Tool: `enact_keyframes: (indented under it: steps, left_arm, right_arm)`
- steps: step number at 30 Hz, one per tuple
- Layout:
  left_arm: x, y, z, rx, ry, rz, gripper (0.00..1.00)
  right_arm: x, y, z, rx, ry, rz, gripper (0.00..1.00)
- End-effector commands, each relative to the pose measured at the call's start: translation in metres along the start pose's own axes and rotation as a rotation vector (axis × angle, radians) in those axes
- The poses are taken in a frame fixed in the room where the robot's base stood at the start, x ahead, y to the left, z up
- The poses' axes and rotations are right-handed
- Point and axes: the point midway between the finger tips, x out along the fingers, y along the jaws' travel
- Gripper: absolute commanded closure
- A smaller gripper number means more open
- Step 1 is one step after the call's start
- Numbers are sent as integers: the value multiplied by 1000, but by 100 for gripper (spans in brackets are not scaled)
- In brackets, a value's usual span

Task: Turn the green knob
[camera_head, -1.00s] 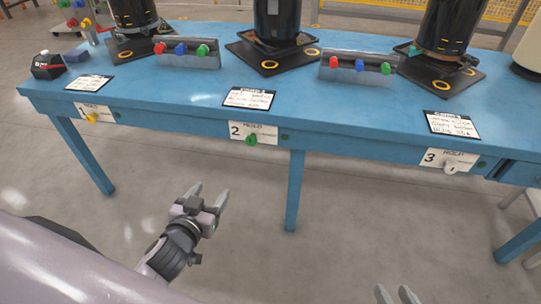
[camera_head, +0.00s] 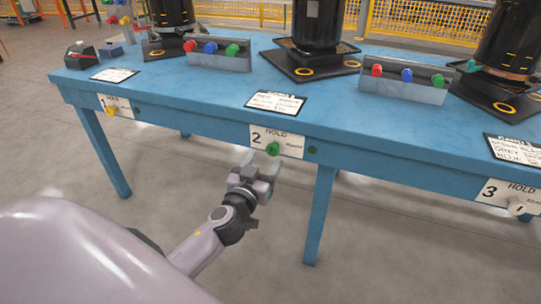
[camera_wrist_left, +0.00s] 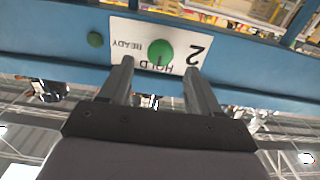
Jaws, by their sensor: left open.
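The green knob (camera_head: 273,149) sits on a white plate (camera_head: 291,142) marked "2 HOLD" on the front edge of the blue table. My left gripper (camera_head: 262,165) is open and empty, just below and in front of the knob. In the left wrist view the green knob (camera_wrist_left: 161,50) lies ahead, between the lines of the two fingers and apart from them. The plate is upside down in that view. My right gripper does not show now.
The blue table (camera_head: 215,95) bears dark cylinders on black bases and grey blocks (camera_head: 218,62) with red, blue and green knobs. A yellow knob (camera_head: 111,111) on plate 1 and a white knob (camera_head: 516,207) on plate 3 sit along the same edge. A small green button (camera_head: 312,150) is right of plate 2.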

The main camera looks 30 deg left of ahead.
Motion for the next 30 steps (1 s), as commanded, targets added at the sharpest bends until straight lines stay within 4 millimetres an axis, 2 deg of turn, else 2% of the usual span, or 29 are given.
enact_keyframes:
  steps: [3, 9, 20, 21, 26, 30]
  left_arm:
    - [16, 0, 0, 3, 1, 0, 38]
    - [33, 0, 1, 0, -1, 0, 38]
    - [38, 0, 0, 0, -1, 0, 38]
    - [38, 0, 0, 0, -1, 0, 41]
    - [38, 0, 0, 0, -1, 0, 93]
    - [37, 0, 0, 1, -1, 0, 92]
  right_arm:
    - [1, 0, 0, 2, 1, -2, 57]
    - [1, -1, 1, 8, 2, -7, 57]
    - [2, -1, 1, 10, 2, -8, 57]
    - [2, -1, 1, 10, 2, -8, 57]
    - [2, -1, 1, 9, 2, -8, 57]
    - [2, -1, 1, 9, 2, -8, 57]
